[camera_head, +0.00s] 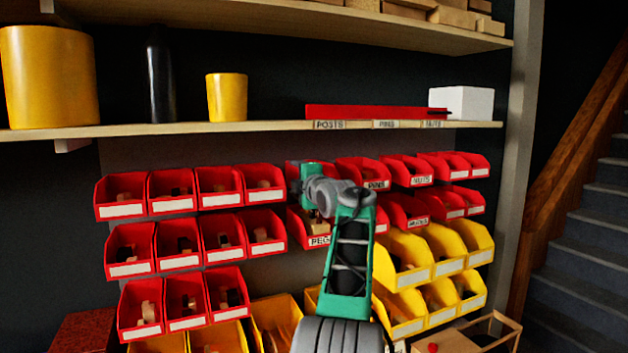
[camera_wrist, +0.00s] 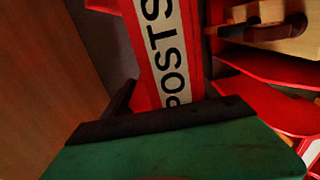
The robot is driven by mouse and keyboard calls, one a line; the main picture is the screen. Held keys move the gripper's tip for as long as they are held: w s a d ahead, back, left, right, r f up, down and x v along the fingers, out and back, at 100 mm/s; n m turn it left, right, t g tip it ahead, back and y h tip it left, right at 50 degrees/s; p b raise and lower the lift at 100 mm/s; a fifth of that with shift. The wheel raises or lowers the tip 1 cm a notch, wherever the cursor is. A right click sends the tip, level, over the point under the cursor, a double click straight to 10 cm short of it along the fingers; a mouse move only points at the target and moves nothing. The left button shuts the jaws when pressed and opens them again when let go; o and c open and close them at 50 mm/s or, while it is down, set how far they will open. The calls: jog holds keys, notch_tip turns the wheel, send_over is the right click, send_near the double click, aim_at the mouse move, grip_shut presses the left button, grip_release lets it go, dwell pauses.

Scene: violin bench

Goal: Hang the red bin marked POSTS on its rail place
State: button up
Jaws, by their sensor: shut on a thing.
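The red bin marked POSTS (camera_wrist: 137,22) is close up in the wrist view, its white label (camera_wrist: 163,50) reading sideways. My gripper (camera_wrist: 160,122) is shut on it, the dark jaw pad against the label end. In the head view, my gripper (camera_head: 303,188) is in the upper row of bins, left of the red bin marked PINS (camera_head: 362,172). Part of a red bin (camera_head: 297,168) shows behind it, mostly hidden by my arm. I cannot tell whether the POSTS bin touches the rail. A shelf-edge label POSTS (camera_head: 329,125) is just above.
A red bin marked PEGS (camera_head: 318,240) is just below my gripper. Red bins (camera_head: 220,187) stand close on the left, yellow bins (camera_head: 430,255) at lower right. The wooden shelf (camera_head: 200,129) overhangs above, with a long red strip (camera_head: 370,112) on it.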

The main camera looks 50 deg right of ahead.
jog(key=shift+f, duration=0.15)
jog(key=o, duration=1.5)
jog(key=shift+s+a+f+b, duration=0.1)
jog(key=shift+s+b, duration=0.15)
jog(key=shift+b, duration=0.1)
jog(key=b+v, duration=0.3)
jog(key=v, duration=0.3)
jog(key=shift+s, duration=0.2)
jog(key=shift+s+a, duration=0.4)
